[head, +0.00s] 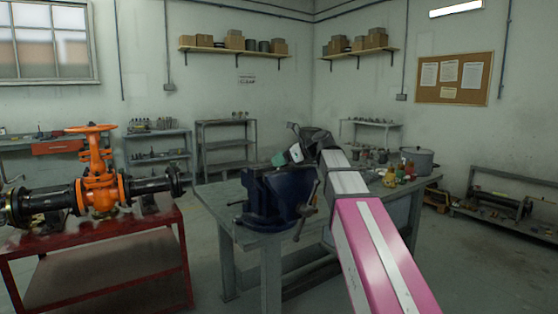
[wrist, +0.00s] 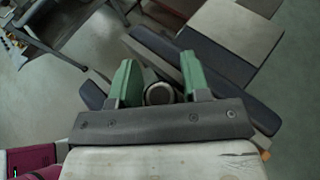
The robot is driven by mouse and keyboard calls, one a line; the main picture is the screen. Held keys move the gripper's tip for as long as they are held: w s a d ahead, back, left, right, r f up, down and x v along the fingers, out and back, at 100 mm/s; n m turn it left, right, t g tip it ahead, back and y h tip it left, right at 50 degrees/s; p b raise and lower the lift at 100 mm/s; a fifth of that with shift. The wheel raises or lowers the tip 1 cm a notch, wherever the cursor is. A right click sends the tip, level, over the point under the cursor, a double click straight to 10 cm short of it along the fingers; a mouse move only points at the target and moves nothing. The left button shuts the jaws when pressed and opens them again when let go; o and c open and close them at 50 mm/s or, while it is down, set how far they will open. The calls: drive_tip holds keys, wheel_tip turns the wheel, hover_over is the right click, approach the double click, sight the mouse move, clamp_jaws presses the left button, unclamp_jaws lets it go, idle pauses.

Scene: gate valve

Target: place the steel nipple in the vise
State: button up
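The vise (head: 272,196) is dark blue and stands on the front left corner of the grey workbench. Its dark jaws (wrist: 232,80) run diagonally under my gripper in the wrist view. My gripper (head: 288,157) is above the vise, with green fingers pointing down and left. In the wrist view my gripper (wrist: 159,74) has its two fingers apart. A round grey pipe end, apparently the steel nipple (wrist: 158,93), shows end-on between them. Whether both fingers touch it is unclear. Its lower part is hidden, so I cannot tell whether it meets the jaws.
The workbench (head: 222,197) carries small parts and a grey pot (head: 417,158) towards its right side. A red table (head: 95,238) at left holds an orange gate valve (head: 101,185) on black pipe. Open floor lies between the red table and the workbench.

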drive_tip(key=shift+o, duration=0.3)
drive_tip(key=shift+r, duration=0.1)
drive_tip(key=shift+d+r, duration=0.1)
drive_tip(key=shift+d, duration=0.05)
drive_tip(key=v, duration=1.1)
drive_tip(key=shift+s+d+r, duration=0.1)
drive_tip(key=shift+d+r, duration=0.1)
drive_tip(key=shift+d, duration=0.1)
